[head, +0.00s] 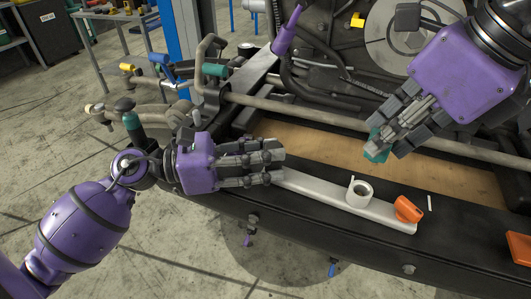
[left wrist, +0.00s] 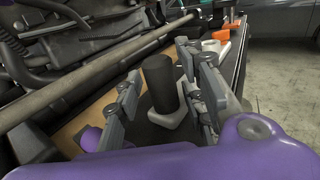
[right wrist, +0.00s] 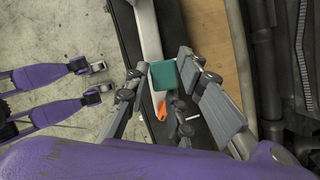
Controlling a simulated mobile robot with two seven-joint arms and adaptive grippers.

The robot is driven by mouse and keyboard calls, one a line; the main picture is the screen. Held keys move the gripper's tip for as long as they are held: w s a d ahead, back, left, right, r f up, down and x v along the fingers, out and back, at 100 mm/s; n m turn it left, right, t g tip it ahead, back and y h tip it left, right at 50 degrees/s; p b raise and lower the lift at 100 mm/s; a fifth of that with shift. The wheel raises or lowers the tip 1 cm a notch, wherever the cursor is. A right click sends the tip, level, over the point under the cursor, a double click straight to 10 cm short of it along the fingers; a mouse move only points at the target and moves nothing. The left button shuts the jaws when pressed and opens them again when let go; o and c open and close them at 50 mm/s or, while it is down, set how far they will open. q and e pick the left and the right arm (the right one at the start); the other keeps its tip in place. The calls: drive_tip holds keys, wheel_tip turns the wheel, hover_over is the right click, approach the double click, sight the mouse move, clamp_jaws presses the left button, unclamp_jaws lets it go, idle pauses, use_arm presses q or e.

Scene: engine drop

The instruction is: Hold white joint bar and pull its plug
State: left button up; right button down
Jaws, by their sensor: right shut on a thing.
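The white joint bar (head: 320,193) lies along the black beam, with a hollow white ring (head: 361,192) on it and an orange piece (head: 407,209) at its right end. My left gripper (head: 277,166) is open at the bar's left end. In the left wrist view its fingers stand either side of a dark upright cylinder (left wrist: 159,82) on a white base (left wrist: 166,116), with gaps. My right gripper (head: 374,146) is shut on a teal plug (head: 376,154), held above and apart from the ring. The plug also shows between its fingers in the right wrist view (right wrist: 163,75).
A black beam (head: 325,232) runs across the front. A brown board (head: 300,142) and a long metal rod (head: 300,117) lie behind it. An orange block (head: 519,248) sits at the right. An engine with a large disc (head: 400,35) stands behind. Floor is open at front left.

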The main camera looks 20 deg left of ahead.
use_arm(q)
drive_tip(key=shift+o, duration=0.3)
drive_tip(key=shift+r, duration=0.1)
drive_tip(key=shift+r+p, duration=2.7)
drive_tip(key=shift+r, duration=1.7)
wheel_tip(320, 180, up, 5)
drive_tip(key=p, duration=0.2)
drive_tip(key=shift+p, duration=0.35)
use_arm(e)
wheel_tip(320, 180, up, 16)
drive_tip(key=s+t, duration=0.1)
drive_tip(key=s, duration=0.1)
drive_tip(key=shift+s+r+t, duration=0.2)
drive_tip(key=shift+s+t, duration=0.05)
drive_tip(key=shift+t, duration=0.05)
use_arm(q)
drive_tip(key=shift+d, duration=0.1)
use_arm(e)
drive_tip(key=shift+f, duration=0.1)
